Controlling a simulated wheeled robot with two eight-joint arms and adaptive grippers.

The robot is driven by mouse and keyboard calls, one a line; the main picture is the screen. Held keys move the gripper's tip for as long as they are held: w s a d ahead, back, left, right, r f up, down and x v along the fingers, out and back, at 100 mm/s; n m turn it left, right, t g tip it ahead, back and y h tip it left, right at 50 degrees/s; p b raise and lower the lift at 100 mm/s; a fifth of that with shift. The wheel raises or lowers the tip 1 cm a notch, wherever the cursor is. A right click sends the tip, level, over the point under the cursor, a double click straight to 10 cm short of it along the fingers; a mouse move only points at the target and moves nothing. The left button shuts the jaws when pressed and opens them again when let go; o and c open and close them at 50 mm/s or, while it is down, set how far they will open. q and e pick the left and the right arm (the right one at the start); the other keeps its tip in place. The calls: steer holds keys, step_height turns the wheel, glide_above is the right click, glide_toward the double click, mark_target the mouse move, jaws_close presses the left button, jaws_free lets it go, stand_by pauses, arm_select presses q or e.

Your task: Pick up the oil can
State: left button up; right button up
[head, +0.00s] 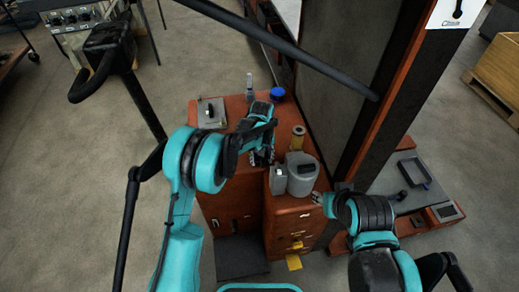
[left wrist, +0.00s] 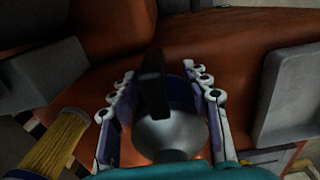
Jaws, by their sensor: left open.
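The oil can (left wrist: 172,132), a silver domed body with a dark upright part, shows in the left wrist view between the fingers of my left gripper (left wrist: 160,112). The fingers are open, one on each side of it; I cannot tell whether either touches it. In the head view my left gripper (head: 262,157) is over the red cabinet top and hides the can. My right gripper (head: 321,198) is beside the grey canister, small and partly hidden, so its jaws cannot be read.
On the red cabinet (head: 236,150) stand a yellow filter (head: 297,138), a grey canister (head: 301,178), a small pale container (head: 278,181), a blue round item (head: 277,94) and a grey plate (head: 211,113). A dark panel (head: 360,80) rises at the right.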

arm_select(q)
steer(key=shift+r, duration=0.1)
jaws_close()
